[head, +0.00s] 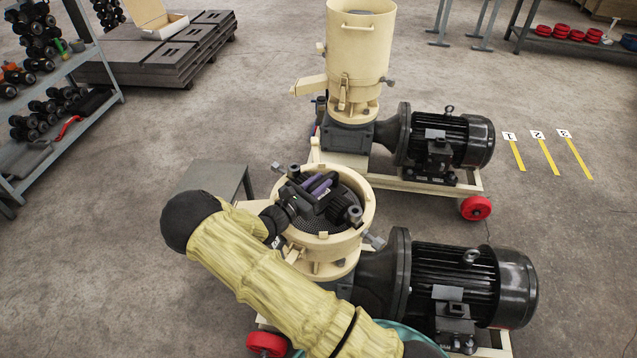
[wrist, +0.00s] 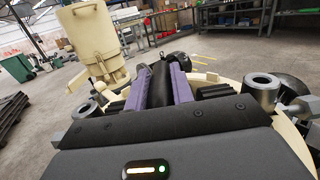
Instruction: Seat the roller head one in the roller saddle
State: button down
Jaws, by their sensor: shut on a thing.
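The roller head one (head: 347,208) is dark, with ribbed rollers, and sits within the open round chamber (head: 368,207) of the front pellet mill. My gripper (head: 319,184) reaches in over the rim from the left. Its purple fingers are shut on the dark bar of the roller head, which also shows between them in the wrist view (wrist: 158,83). Grey hollow posts stand on either side, at left (wrist: 84,107) and right (wrist: 262,90) in the wrist view. The roller saddle is largely hidden under the head and gripper; I cannot tell whether the head touches it.
A black motor (head: 470,275) adjoins the chamber at right. A second cream mill (head: 358,55) stands behind. Grey clamp bolts (head: 375,240) stick out at the rim. A grey table (head: 217,180) is at left, shelves (head: 60,90) farther left.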

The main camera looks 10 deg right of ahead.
jog(key=shift+w+r, duration=0.1)
jog(key=shift+r, duration=0.25)
dwell(0.3)
jog(key=c, duration=1.1)
grip_release()
jog(key=shift+o, duration=0.8)
jog(key=shift+s+f, duration=0.25)
jog(key=shift+f, duration=0.45)
jog(key=o, duration=0.4)
jog(key=shift+r, duration=0.15)
jog(key=shift+c, duration=0.2)
jog(key=shift+r, duration=0.1)
